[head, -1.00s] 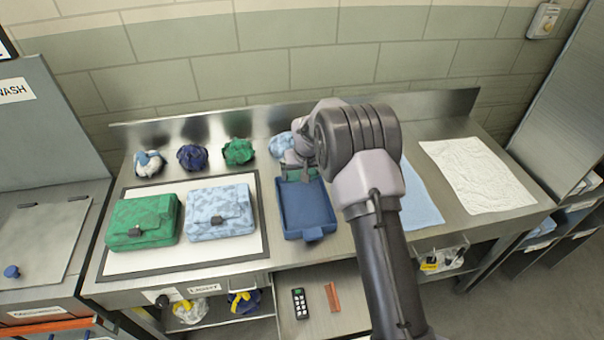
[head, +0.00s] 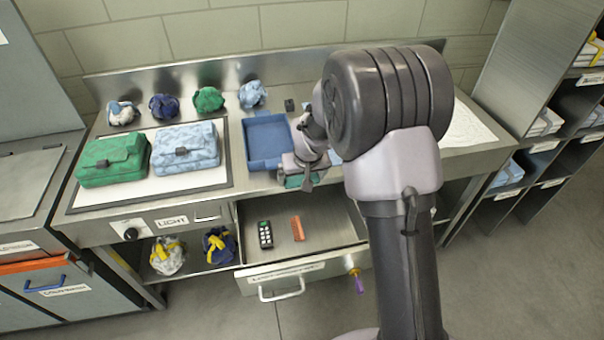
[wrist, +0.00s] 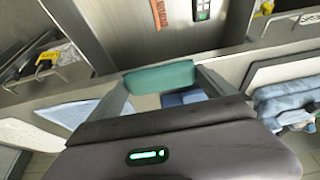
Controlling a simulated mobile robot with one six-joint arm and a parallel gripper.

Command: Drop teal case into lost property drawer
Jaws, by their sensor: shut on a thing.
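The teal case (wrist: 160,76) is held between the two fingers of my gripper (wrist: 158,82) in the wrist view. In the head view my gripper (head: 302,180) is shut on the teal case (head: 294,181), at the counter's front edge and just right of the blue tray. The arm partly hides the case. The lost property drawer (head: 288,236) is pulled open below the counter, with a label and a bar handle on its front. A black remote (head: 265,234) and an orange-brown bar (head: 297,228) lie in it.
The blue tray (head: 249,161) on the counter looks empty. A green bag (head: 112,160) and a light blue bag (head: 184,152) lie on the white panel. Several cloth bundles line the back. The drawer floor right of the bar is clear.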

